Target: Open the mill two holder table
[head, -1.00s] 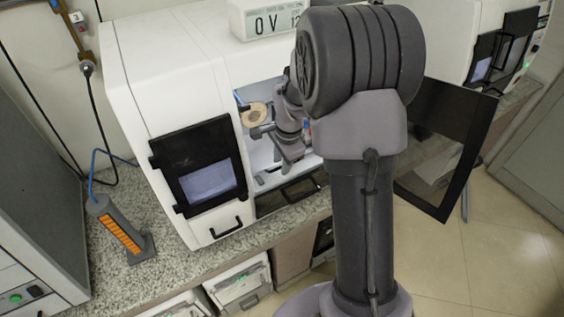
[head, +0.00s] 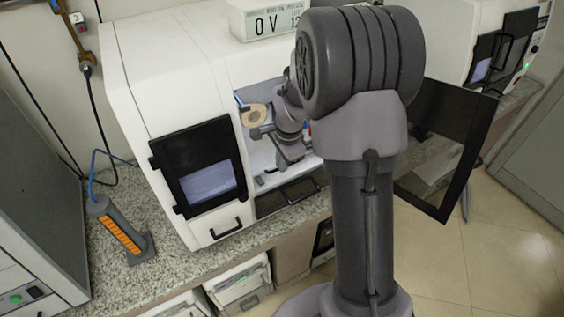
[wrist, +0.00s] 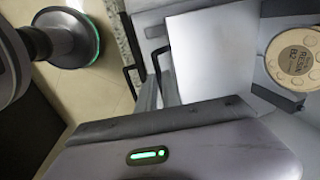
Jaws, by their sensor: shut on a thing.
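The mill two holder table, a grey metal part, sits inside the open chamber of the white mill (head: 150,85). It carries a round tan disc (head: 256,115), which also shows in the wrist view (wrist: 296,58) with "RESIN B2" lettering. My gripper (head: 282,150) reaches into the chamber in front of and below the disc. Its grey body with a green light fills the bottom of the wrist view (wrist: 170,150). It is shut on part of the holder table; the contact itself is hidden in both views.
The mill's dark glass door (head: 445,150) stands swung open at the right. A screen panel (head: 200,168) is left of the opening. A black handle (head: 226,228) sits below it. An orange-striped grey device (head: 120,228) stands on the speckled counter (head: 165,270). A second machine (head: 505,45) is at the back right.

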